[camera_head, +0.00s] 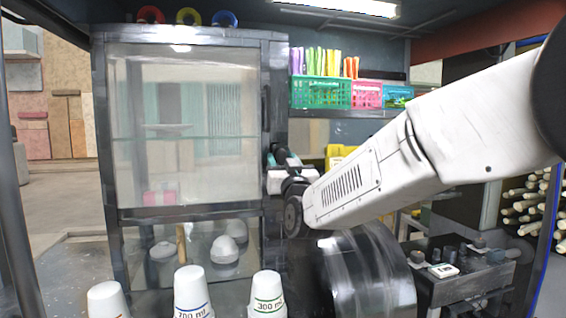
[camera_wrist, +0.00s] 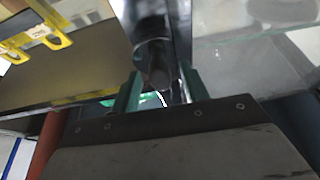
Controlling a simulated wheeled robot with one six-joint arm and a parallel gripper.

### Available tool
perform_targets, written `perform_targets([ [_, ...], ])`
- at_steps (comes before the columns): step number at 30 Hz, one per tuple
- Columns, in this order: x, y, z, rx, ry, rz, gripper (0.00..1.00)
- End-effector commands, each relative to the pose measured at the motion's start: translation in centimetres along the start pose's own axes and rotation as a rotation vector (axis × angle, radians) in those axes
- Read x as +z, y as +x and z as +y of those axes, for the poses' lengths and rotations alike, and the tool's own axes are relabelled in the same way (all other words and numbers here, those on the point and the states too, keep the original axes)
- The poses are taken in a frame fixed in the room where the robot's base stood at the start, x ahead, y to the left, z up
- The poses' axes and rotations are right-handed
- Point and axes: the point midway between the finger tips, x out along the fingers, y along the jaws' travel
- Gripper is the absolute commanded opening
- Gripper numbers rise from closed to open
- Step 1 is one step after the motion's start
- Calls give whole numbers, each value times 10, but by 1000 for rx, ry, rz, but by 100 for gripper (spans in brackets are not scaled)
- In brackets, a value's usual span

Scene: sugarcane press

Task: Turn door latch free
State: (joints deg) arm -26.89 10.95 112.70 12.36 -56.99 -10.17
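A glass-fronted cabinet door (camera_head: 185,100) in a dark frame stands at the left of the head view. My gripper (camera_head: 273,156) is at the door's right-hand frame post, about halfway up. In the wrist view a dark rounded piece, apparently the latch (camera_wrist: 153,53), stands on a shiny dark post. The two green fingers of my gripper (camera_wrist: 158,92) are apart, one on each side below it. I see a gap beside the fingers and no clear contact. In the head view my gripper and arm hide the latch.
White cups (camera_head: 193,292) stand in front of the cabinet. A dark drum (camera_head: 368,275) is below my arm. Green (camera_head: 322,94) and pink (camera_head: 367,95) baskets sit on a shelf to the right. Coloured rings (camera_head: 188,16) lie on top of the cabinet. Floor shows at far left.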

Motion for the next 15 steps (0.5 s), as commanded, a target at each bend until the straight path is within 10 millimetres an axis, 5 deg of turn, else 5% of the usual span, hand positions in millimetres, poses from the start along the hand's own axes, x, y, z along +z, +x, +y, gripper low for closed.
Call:
perform_targets([
  [7,-1,-8,0,0,0,2,45],
  [15,-1,-53,0,-1,0,1,45],
])
